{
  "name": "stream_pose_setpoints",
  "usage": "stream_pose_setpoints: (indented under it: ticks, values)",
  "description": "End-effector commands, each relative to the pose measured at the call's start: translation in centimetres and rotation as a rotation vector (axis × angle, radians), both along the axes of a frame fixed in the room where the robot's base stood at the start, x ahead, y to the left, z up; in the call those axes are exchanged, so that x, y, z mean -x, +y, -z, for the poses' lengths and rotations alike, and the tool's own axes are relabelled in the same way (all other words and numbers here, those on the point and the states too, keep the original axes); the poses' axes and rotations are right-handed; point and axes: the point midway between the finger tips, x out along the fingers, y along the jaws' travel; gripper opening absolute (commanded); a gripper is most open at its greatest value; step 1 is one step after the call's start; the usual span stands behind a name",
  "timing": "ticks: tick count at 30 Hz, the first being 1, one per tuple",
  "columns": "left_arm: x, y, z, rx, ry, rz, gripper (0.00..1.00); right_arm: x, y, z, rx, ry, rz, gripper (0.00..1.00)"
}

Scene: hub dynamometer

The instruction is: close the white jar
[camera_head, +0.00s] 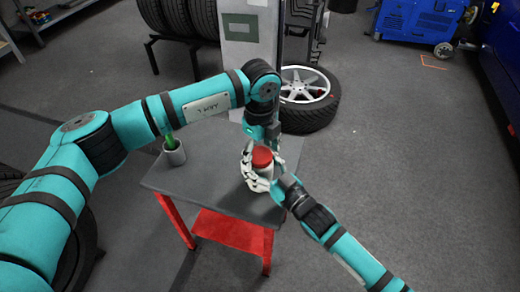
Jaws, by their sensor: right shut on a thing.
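The white jar (264,171) stands on the grey table, mostly hidden behind gripper fingers. A round red lid (262,157) shows at its top; whether it is seated or only resting there I cannot tell. My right gripper (258,179) comes in from the lower right and is shut on the jar's body. My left gripper (262,146) points down from above, right at the red lid. Its fingers are small and overlap the jar and the other gripper, so its opening is unclear.
The small grey table (215,187) has red legs and a red lower shelf (229,231). A grey cup (174,152) with a green-handled item stands at its left. A wheel (307,97) and a grey machine (250,35) are behind. The tabletop's front left is clear.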

Motion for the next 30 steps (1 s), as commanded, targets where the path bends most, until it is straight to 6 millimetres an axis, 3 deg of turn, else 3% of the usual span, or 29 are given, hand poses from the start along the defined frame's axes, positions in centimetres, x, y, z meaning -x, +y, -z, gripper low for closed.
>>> stream_pose_setpoints:
  ticks: [2, 12, 13, 18, 30]
  values:
    - [0.01, -0.02, -0.01, 0.000, 0.000, 0.000, 0.64, -0.01, 0.00, -0.02, 0.001, -0.001, 0.000, 0.00]
    - [0.01, -0.02, -0.03, 0.000, 0.000, 0.000, 0.19, -0.01, 0.00, -0.02, 0.001, -0.001, 0.000, 0.00]
    - [0.01, -0.02, -0.03, 0.000, 0.000, 0.000, 0.59, -0.01, 0.00, -0.02, 0.000, -0.001, 0.000, 0.00]
    - [0.01, -0.02, -0.04, 0.000, 0.000, 0.000, 0.80, -0.01, 0.00, -0.03, 0.000, -0.001, 0.000, 0.00]
    - [-0.06, -0.04, -0.94, 0.002, -0.002, 0.000, 0.80, -0.01, 0.00, -0.03, 0.000, -0.001, 0.000, 0.00]
